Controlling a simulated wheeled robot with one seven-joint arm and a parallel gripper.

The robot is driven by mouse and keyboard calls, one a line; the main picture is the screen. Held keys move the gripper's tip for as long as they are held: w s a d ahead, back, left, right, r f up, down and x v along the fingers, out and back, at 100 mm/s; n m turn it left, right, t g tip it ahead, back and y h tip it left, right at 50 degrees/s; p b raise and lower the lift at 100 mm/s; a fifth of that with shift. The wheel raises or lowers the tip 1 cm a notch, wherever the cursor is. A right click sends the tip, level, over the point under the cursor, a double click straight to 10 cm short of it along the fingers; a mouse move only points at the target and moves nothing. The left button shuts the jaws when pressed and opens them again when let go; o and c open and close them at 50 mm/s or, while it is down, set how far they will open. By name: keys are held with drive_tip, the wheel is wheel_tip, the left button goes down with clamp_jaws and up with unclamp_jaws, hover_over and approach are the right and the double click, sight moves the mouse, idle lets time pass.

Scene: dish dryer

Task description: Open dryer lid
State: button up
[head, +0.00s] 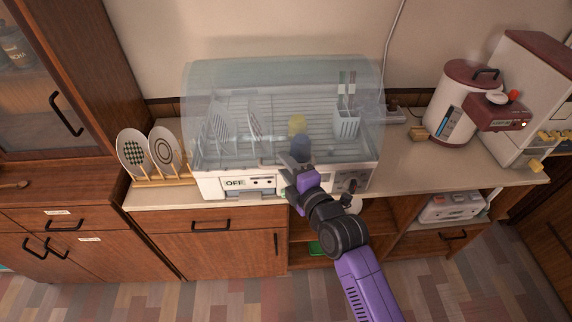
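The dish dryer is a white box (360,178) with a see-through lid (270,75), standing on the counter against the wall. The lid is down over the rack, and dishes show through it. My gripper (291,190) is at the middle of the dryer's front, near the lower front edge of the lid. My purple and black arm hides part of the panel. The fingers are small and partly hidden, so I cannot tell their opening or whether they touch the dryer.
Two patterned plates (133,153) stand in a wooden rack (160,182) left of the dryer. A white and maroon pot (462,105) and a coffee-machine-like appliance (530,95) stand at the right. The counter (420,170) between dryer and pot is mostly clear. Cabinets are below.

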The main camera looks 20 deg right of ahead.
clamp_jaws()
idle(1.4)
